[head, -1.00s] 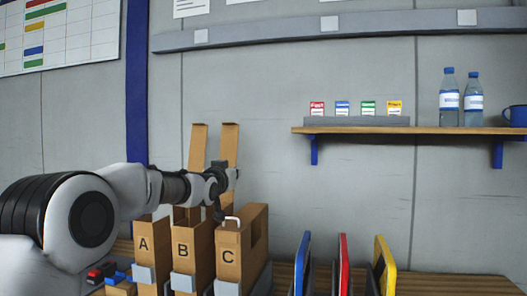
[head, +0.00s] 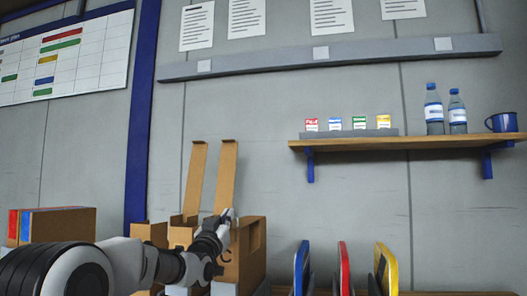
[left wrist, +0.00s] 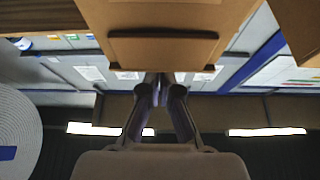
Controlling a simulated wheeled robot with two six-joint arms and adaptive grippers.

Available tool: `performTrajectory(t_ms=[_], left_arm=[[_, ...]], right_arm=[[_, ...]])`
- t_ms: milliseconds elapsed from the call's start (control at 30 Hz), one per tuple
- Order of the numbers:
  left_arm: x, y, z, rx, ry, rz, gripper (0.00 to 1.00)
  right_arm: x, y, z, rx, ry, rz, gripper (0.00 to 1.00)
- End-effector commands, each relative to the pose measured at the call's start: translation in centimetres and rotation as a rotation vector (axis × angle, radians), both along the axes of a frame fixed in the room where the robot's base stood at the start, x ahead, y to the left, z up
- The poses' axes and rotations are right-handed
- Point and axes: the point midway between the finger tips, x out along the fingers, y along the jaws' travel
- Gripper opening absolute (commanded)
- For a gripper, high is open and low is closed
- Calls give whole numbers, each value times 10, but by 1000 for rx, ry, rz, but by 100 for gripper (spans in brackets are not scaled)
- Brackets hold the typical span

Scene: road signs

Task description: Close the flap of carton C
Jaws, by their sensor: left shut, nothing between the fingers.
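Two tall flaps stand upright behind the arm, a left flap (head: 195,178) and a right flap (head: 226,176); the right one stands nearest carton C. The arm hides the bases, so I cannot tell surely which carton each belongs to. My left gripper (head: 228,214) is shut and empty, at carton C's upper left edge. In the left wrist view its closed fingertips (left wrist: 161,82) are close to a brown panel (left wrist: 165,20); contact is unclear.
Cartons A (head: 150,234) and B (head: 181,234) stand left of C, partly covered by my arm. Blue (head: 301,270), red (head: 343,270) and yellow (head: 387,268) boards stand to the right. A wall shelf (head: 410,142) holds small boxes, bottles and a mug.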

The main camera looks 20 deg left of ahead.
Motion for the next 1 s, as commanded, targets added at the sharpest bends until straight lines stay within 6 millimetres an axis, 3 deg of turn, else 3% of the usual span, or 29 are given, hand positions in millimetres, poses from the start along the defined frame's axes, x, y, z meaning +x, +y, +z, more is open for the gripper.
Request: performTrajectory(t_ms=[500, 633, 767, 800, 1000], left_arm=[[2, 0, -6, 0, 14, 0, 0], [1, -2, 13, 0, 12, -1, 0], [1, -4, 50, 1, 4, -2, 0], [-7, -4, 33, -2, 9, -1, 0], [-51, -6, 7, -1, 8, -2, 0]], right_arm=[[0, 0, 1, 0, 0, 0, 40], [0, 0, 18, 0, 1, 0, 40], [0, 0, 48, 0, 0, 0, 40], [0, 0, 39, 0, 0, 0, 40], [0, 0, 41, 0, 1, 0, 40]])
